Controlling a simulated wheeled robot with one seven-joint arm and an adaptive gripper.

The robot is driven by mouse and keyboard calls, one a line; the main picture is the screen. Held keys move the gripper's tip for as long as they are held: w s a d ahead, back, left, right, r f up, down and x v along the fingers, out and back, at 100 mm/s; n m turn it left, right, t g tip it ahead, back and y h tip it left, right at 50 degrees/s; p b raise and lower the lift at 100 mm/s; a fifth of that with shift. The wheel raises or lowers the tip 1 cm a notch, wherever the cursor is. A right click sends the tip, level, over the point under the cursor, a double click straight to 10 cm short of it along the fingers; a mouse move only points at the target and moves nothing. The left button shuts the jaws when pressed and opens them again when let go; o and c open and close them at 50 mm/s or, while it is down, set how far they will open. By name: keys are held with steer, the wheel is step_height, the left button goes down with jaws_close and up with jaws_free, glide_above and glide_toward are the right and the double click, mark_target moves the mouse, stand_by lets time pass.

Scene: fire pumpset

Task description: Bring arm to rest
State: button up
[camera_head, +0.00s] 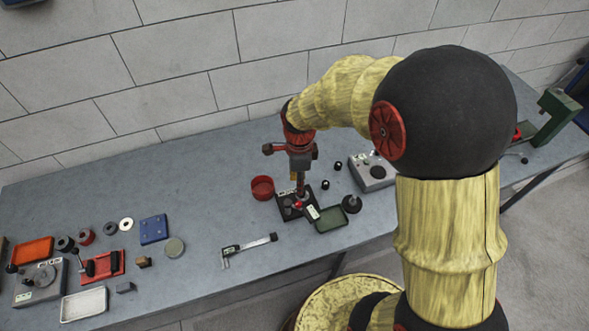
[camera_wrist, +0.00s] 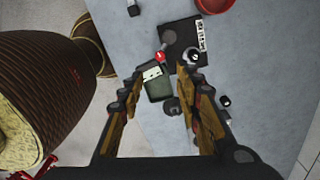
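My arm (camera_head: 345,90) reaches over the grey workbench, bent at the elbow. My gripper (camera_head: 300,188) points down above a black base plate (camera_head: 288,207) in the head view. In the wrist view my gripper (camera_wrist: 168,85) has its two fingers well apart, with nothing held between them. Beyond the fingertips lie the black plate with a white label (camera_wrist: 182,40), a red knob (camera_wrist: 161,57) and a dark green tray (camera_wrist: 157,86). The exact gap between fingertips and plate is hard to tell.
A red cup (camera_head: 262,188), a grey control box (camera_head: 371,171) and a dark round part (camera_head: 351,204) stand close by. A caliper (camera_head: 248,246) lies in front. Several parts and trays crowd the bench's left. A wall (camera_head: 170,60) runs behind. The bench (camera_head: 215,195) is clear left of the cup.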

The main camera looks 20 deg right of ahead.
steer(key=s+r+n+t+b, duration=0.5)
steer(key=s+r+n+b, duration=0.3)
steer(key=s+r+n, duration=0.7)
steer(key=s+n, duration=0.2)
steer(key=n, duration=0.3)
steer(key=shift+d+n+t, duration=0.25)
steer(key=shift+n+t, duration=0.05)
